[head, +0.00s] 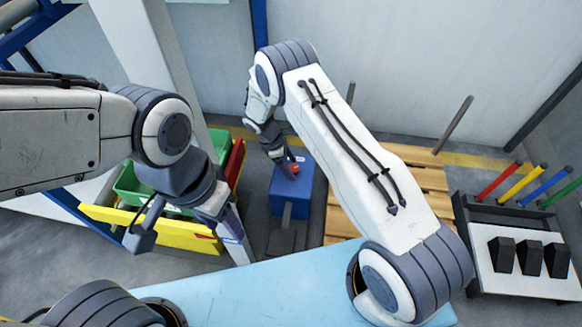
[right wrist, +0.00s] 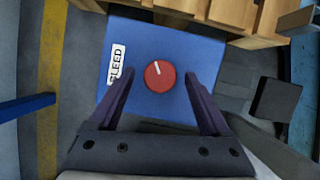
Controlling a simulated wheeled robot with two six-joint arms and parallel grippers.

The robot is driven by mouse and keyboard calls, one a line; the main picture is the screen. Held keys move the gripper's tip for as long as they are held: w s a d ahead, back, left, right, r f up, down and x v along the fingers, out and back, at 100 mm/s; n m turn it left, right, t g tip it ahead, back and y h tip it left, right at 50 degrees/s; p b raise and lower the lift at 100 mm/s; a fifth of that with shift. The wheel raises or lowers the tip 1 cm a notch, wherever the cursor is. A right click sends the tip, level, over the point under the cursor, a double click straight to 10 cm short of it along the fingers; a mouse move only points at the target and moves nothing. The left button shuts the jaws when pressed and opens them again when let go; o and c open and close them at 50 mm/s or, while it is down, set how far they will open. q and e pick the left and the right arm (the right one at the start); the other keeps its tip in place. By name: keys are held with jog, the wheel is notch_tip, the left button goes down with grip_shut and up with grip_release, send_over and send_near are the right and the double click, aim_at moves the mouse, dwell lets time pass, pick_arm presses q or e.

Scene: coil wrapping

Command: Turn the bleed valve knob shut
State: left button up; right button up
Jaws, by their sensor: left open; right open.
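The bleed valve knob (right wrist: 160,75) is a round red disc with a white pointer line. It sits on the face of a blue box (right wrist: 195,52) beside a white label reading BLEED (right wrist: 117,64). The right gripper also shows in the head view (head: 287,170). My left gripper (head: 190,238) is open and empty, at the left.
A wooden pallet (head: 405,180) lies right of the blue box. A green bin (head: 135,185) and a yellow bar (head: 150,230) stand at the left. A rack with coloured rods (head: 515,205) and black blocks is at the far right. A light blue surface (head: 260,290) lies in front.

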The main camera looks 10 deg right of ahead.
jog(key=shift+c, duration=0.3)
grip_shut()
